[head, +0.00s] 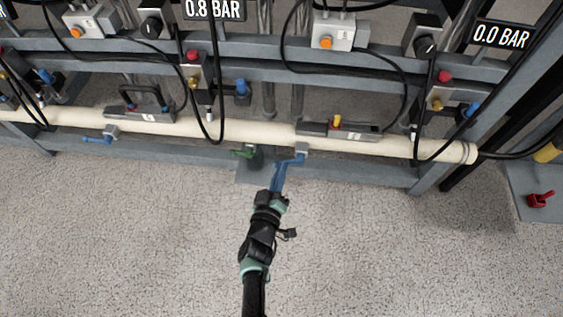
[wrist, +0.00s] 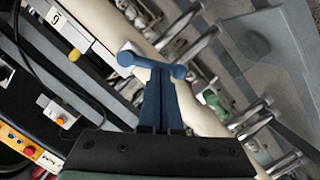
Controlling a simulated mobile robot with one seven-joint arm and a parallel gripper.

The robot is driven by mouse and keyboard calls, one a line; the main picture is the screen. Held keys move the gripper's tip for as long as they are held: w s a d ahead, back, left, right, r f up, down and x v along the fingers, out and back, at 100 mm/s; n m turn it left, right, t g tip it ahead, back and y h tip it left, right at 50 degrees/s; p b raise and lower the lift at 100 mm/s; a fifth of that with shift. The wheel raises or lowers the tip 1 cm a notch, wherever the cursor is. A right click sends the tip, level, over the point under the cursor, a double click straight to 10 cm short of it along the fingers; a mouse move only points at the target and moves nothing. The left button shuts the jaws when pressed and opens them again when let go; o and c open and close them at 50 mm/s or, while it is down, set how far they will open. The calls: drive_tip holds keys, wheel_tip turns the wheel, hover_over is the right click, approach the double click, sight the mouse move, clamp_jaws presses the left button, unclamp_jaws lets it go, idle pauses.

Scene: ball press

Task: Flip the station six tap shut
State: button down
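The blue-handled tap (head: 293,161) hangs under the pale pipe in the head view, right of centre. Its grey body sits on the pipe's front. In the wrist view its blue handle (wrist: 140,59) lies across the tips of my fingers, and a "6" label is on the panel at upper left. My gripper (head: 277,180) has blue fingers, held together with only a narrow seam between them (wrist: 160,85). The fingertips are at the handle, touching or very close; I cannot tell which. I see no part of the handle between the fingers.
The pale pipe (head: 215,128) runs along the rack's lower front. A green tap handle (head: 243,153) is just left of the fingers. Another blue tap (head: 97,139) is farther left, and a red handle (head: 540,200) is at far right. Black hoses hang above. The floor in front is clear.

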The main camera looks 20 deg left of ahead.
drive_tip(key=f+n+b, duration=0.1)
drive_tip(key=n, duration=0.1)
drive_tip(key=d+f+n+t+b, duration=0.1)
drive_tip(key=n, duration=0.2)
drive_tip(key=d+n+h, duration=0.1)
drive_tip(key=n, duration=0.1)
drive_tip(key=shift+w+d+f+n+t+b, duration=0.1)
drive_tip(key=shift+w+f+n+t+b, duration=0.2)
drive_tip(key=shift+w+f+n+b, duration=0.1)
idle(0.3)
